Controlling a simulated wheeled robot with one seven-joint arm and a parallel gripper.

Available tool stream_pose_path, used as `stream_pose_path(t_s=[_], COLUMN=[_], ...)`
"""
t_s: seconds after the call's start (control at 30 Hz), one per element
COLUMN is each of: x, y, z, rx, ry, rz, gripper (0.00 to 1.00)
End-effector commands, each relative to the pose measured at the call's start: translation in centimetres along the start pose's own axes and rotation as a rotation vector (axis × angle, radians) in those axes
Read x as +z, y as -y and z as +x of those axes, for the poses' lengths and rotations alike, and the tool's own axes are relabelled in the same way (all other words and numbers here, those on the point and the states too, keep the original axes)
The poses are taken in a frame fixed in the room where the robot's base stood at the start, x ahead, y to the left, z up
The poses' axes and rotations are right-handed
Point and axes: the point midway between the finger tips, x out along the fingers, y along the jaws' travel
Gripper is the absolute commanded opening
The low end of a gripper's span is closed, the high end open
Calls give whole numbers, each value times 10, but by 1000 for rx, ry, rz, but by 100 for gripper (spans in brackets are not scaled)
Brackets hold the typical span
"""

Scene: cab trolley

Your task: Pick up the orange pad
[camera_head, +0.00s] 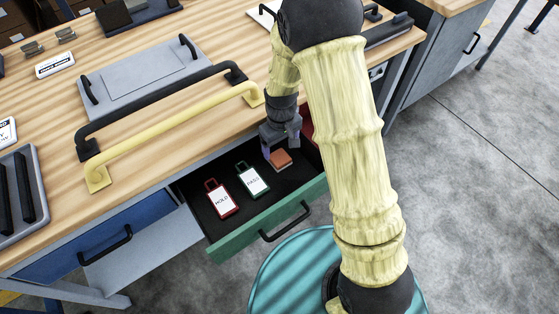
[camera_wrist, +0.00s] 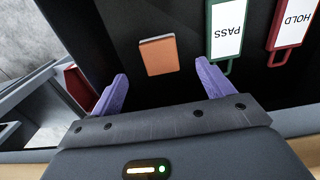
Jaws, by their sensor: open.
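The orange pad (camera_head: 281,158) is a small flat block lying in the open green-fronted drawer (camera_head: 270,229), towards its right end. In the wrist view the orange pad (camera_wrist: 158,55) lies on the drawer's dark floor, beyond my gripper's fingers and roughly between their lines. My gripper (camera_head: 281,152) is over the drawer, pointing down near the pad. In the wrist view my gripper (camera_wrist: 162,80) has its two purple fingers spread wide, with nothing between them. The pad is apart from both fingers in that view.
A red HOLD tag (camera_head: 221,199) and a green PASS tag (camera_head: 252,180) lie in the drawer left of the pad. A red item (camera_wrist: 78,88) shows at the drawer's side. A yellow handle (camera_head: 175,125) and black handle (camera_head: 160,103) lie on the wooden bench above.

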Motion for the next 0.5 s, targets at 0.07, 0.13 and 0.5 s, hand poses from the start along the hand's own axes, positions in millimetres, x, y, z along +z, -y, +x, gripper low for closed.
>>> stream_pose_path(t_s=[0.07,0.13,0.5], x=[0,0,0], y=[0,-1,0], z=[12,15,18], rx=[0,0,0], ry=[2,1,0], rz=[1,2,1], gripper=[80,80,80])
